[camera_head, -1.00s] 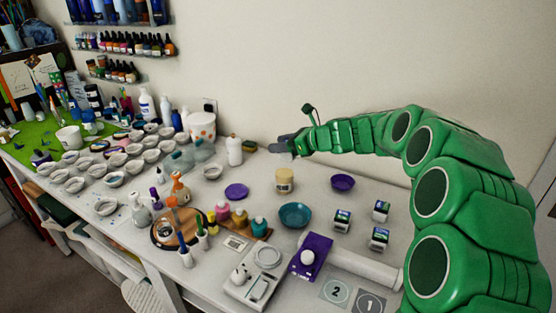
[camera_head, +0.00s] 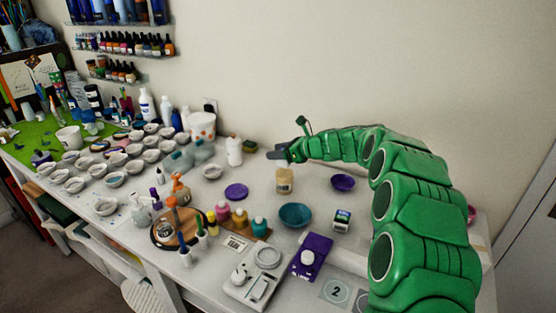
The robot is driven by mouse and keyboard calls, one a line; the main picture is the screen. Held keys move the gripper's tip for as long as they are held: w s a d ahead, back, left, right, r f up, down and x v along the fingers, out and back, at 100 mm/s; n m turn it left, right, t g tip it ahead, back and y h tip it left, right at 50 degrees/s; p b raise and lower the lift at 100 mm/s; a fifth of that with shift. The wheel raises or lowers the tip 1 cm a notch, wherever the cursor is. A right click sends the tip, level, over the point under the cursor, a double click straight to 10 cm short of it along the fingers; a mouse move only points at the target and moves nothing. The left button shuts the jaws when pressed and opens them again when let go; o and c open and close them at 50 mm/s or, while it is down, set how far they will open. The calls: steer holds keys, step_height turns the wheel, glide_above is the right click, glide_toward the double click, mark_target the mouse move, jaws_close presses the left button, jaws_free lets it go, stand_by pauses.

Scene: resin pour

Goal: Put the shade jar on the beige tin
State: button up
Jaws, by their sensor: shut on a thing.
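The beige tin (camera_head: 284,186) stands on the white table below my gripper (camera_head: 274,154). A pale, partly clear shape, which looks like the shade jar (camera_head: 285,173), shows at the tin's top, just under the dark fingers. My gripper points left and is shut. The jar is small and blurred here. I cannot tell whether it touches the tin or hangs just above it.
A purple disc (camera_head: 236,191) lies left of the tin, a purple bowl (camera_head: 343,183) right of it and a teal bowl (camera_head: 296,215) in front. A small dark box (camera_head: 342,220), a purple block (camera_head: 311,256) and a scale (camera_head: 256,276) stand nearer me.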

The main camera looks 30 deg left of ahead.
steer(key=shift+a+f, duration=0.1)
steer(key=shift+f, duration=1.5)
steer(key=shift+f, duration=0.15)
steer(key=o, duration=1.1)
steer(key=shift+w+r, duration=0.1)
steer(key=shift+r, duration=0.15)
steer(key=v, duration=1.2)
steer(key=shift+f, duration=0.15)
